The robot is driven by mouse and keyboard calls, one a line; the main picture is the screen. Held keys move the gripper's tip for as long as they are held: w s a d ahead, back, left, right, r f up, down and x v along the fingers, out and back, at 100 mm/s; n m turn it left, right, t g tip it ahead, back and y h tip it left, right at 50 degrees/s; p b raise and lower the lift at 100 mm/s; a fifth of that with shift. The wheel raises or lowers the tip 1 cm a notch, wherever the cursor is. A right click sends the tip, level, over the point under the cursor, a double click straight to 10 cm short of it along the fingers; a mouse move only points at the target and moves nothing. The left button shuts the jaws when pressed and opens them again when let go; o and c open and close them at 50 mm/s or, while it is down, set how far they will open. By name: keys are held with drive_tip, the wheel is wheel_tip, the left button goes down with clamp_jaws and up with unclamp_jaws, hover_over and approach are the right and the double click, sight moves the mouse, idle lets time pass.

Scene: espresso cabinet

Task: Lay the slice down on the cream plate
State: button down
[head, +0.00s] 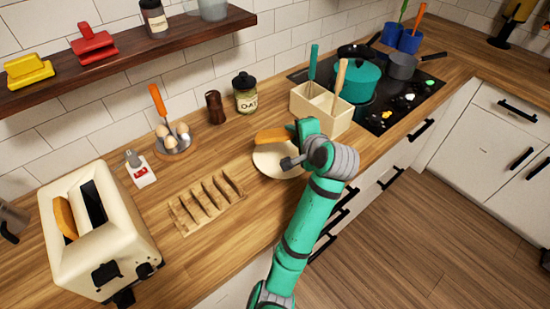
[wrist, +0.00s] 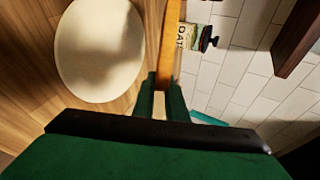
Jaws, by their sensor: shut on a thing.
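The slice (head: 270,135) is a golden-brown piece of bread held over the cream plate (head: 272,163). My gripper (head: 296,132) is shut on the slice. In the wrist view the slice (wrist: 171,45) shows edge-on as a narrow orange-brown strip between my fingertips (wrist: 160,88). The cream plate (wrist: 100,50) lies flat on the wooden counter, with a soft shadow on it. The slice appears apart from the plate, above it. My wrist hides the plate's right part in the head view.
A cream utensil box (head: 320,108) stands close behind and right of the plate. A wooden toast rack (head: 205,203) lies to the left. A toaster (head: 95,235) with another slice (head: 66,217) stands far left. An oat jar (head: 245,95) stands behind.

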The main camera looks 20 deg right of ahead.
drive_tip(key=shift+f, duration=3.05)
drive_tip(key=c, duration=1.9)
unclamp_jaws()
drive_tip(key=shift+c, duration=0.2)
drive_tip(key=shift+s, duration=0.15)
drive_tip(key=shift+v, duration=3.95)
